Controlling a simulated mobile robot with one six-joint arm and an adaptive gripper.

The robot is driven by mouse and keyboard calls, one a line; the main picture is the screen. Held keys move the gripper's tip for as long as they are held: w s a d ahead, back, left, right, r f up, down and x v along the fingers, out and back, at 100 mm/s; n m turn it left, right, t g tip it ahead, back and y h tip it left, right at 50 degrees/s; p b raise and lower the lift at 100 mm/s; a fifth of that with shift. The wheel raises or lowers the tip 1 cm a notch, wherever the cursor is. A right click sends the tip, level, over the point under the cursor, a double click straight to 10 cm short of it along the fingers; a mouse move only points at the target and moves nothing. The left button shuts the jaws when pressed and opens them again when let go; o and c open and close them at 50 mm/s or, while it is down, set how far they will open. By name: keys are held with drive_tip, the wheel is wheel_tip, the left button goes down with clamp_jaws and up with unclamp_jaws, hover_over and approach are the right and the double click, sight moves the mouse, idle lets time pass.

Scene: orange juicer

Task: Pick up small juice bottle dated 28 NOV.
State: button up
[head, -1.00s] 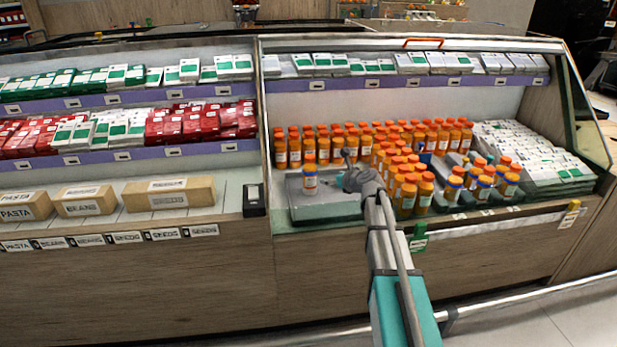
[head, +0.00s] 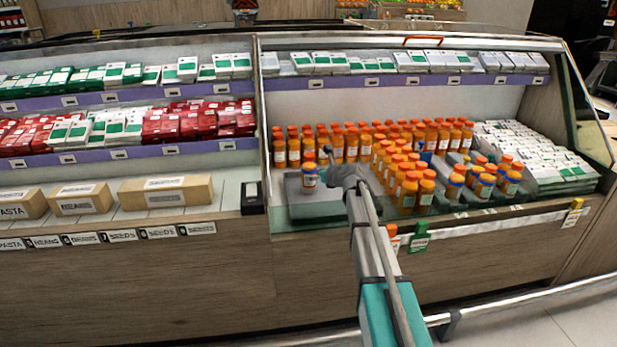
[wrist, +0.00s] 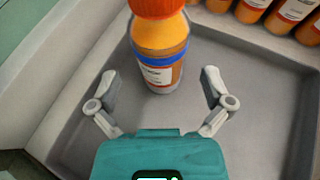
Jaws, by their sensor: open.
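A small orange juice bottle (head: 309,177) stands alone and upright on a grey tray (head: 315,212) at the left of the right-hand display. In the wrist view the bottle (wrist: 161,52) has an orange cap, a blue band and a white label. The label print is too small to read, so I cannot tell its date. My gripper (head: 326,166) is at the bottle's right side in the head view. In the wrist view my gripper (wrist: 160,80) is open, one finger on each side of the bottle's lower part, with gaps on both sides.
Rows of similar orange bottles (head: 350,143) stand behind and right of the tray. Blue-banded bottles (head: 485,183) stand farther right, near white packs (head: 540,155). The tray's raised rim (wrist: 62,100) shows at left in the wrist view. The tray floor around the bottle is clear.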

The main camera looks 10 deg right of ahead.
sight(313, 165)
drive_tip(key=shift+b+x, duration=0.95)
drive_tip(key=shift+x, duration=1.65)
drive_tip(key=shift+r, duration=0.1)
drive_tip(key=c, duration=1.2)
drive_tip(key=shift+r, duration=0.2)
wheel_tip(313, 165, up, 3)
drive_tip(key=p, duration=0.3)
drive_tip(key=s+r+p, duration=0.1)
drive_tip(key=r+p, duration=0.1)
drive_tip(key=s+d+r+p, duration=0.1)
drive_tip(key=p, duration=0.1)
drive_tip(key=s+d+r+p, duration=0.1)
drive_tip(key=s+r+p, duration=0.1)
drive_tip(key=shift+s+r, duration=0.1)
drive_tip(key=shift+r, duration=0.25)
drive_tip(key=p+v, duration=0.4)
drive_tip(key=v, duration=0.6)
